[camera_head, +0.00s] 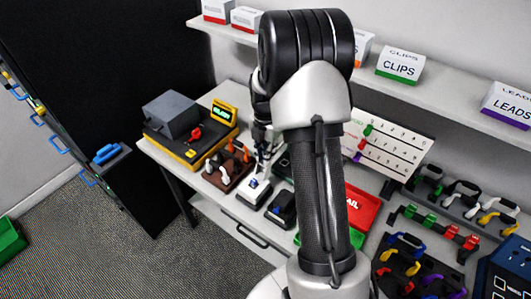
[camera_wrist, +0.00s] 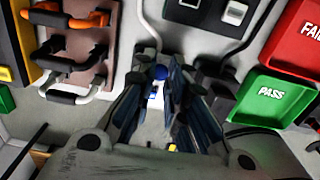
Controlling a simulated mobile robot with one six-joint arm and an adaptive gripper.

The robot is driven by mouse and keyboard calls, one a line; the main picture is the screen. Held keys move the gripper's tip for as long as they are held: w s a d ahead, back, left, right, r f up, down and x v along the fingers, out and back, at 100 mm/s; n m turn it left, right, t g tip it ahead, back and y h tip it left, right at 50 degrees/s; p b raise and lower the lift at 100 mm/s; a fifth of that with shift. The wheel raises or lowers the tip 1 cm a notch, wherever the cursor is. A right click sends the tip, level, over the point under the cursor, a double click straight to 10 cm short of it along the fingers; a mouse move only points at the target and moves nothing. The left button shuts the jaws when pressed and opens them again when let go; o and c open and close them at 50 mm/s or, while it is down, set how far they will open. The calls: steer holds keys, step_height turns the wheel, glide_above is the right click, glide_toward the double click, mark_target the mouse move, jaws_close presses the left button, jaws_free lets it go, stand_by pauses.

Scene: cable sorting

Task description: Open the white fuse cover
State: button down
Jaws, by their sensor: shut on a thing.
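In the wrist view the blue knob (camera_wrist: 160,72) shows between the fingertips, and the fingers hide most of the white box. My gripper (camera_head: 259,172) reaches down over the box from above, and its fingers (camera_wrist: 163,78) are closed in around the knob. How far the cover is lifted or tilted cannot be told.
A black box (camera_head: 281,208) stands right beside the white one. A brown rack (camera_head: 228,166) with orange, black and white cables is to the left. The red FAIL tray (camera_head: 362,207) and green PASS tray (camera_wrist: 274,98) lie to the right. A shelf holds labelled boxes above.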

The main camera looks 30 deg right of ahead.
steer(key=a, duration=0.1)
steer(key=s+a, duration=0.1)
steer(key=a+p, duration=0.1)
steer(key=shift+s+a+r, duration=0.2)
steer(key=shift+s+a, duration=0.2)
steer(key=c, duration=2)
jaws_free()
steer(key=shift+o, duration=0.8)
steer(key=shift+w+a, duration=0.1)
steer(key=shift+w, duration=0.1)
steer(key=shift+o, duration=1.3)
steer(key=shift+d+r, duration=0.1)
steer(key=shift+d, duration=0.1)
steer(key=shift+w+r, duration=0.1)
step_height(320, 180, up, 12)
steer(key=shift+f, duration=0.1)
